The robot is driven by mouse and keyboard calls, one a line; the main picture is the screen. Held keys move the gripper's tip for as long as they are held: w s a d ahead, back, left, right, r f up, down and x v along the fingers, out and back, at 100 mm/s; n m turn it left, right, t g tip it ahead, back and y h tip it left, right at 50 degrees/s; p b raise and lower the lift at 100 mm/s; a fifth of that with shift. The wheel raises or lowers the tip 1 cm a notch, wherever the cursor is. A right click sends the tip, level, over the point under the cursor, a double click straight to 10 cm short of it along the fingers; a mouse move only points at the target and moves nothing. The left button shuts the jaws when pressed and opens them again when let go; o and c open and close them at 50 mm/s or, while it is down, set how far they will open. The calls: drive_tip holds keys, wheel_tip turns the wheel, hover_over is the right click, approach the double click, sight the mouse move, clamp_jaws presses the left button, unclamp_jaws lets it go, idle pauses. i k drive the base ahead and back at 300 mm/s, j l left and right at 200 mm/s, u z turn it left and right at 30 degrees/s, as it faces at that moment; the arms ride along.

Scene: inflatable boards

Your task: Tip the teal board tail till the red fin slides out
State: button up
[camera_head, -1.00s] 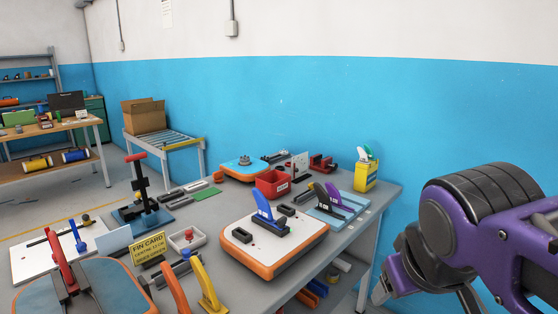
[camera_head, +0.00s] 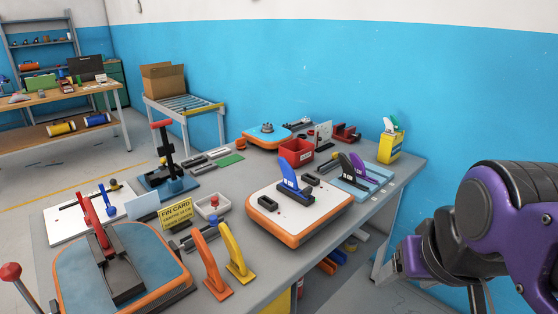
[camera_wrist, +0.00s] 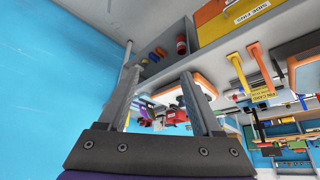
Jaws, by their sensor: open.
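The teal board tail (camera_head: 160,244), with a blue-teal deck and orange rim, lies at the front left of the grey table in the head view. The red fin (camera_head: 88,209) stands up, leaning, in a long dark fin box (camera_head: 119,283) on its deck. I cannot tell how firmly it sits there. My gripper (camera_head: 390,266) hangs at the lower right, off the table's right side, well away from the board. In the wrist view my gripper (camera_wrist: 160,82) has two spread fingers with nothing held between them.
An orange fin (camera_head: 211,264) and a yellow fin (camera_head: 236,250) stand right of the teal board. A white board with a blue fin (camera_head: 328,218) lies mid-table. A yellow fin card (camera_head: 176,213), a red bin (camera_head: 297,150) and a red-knobbed lever (camera_head: 12,272) are nearby.

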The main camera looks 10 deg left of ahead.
sight(144, 273)
drive_tip(key=u, duration=1.9)
drive_tip(key=i+j+u, duration=0.1)
drive_tip(key=j, duration=0.35)
drive_tip(key=i+j+u, duration=0.1)
drive_tip(key=j, duration=0.3)
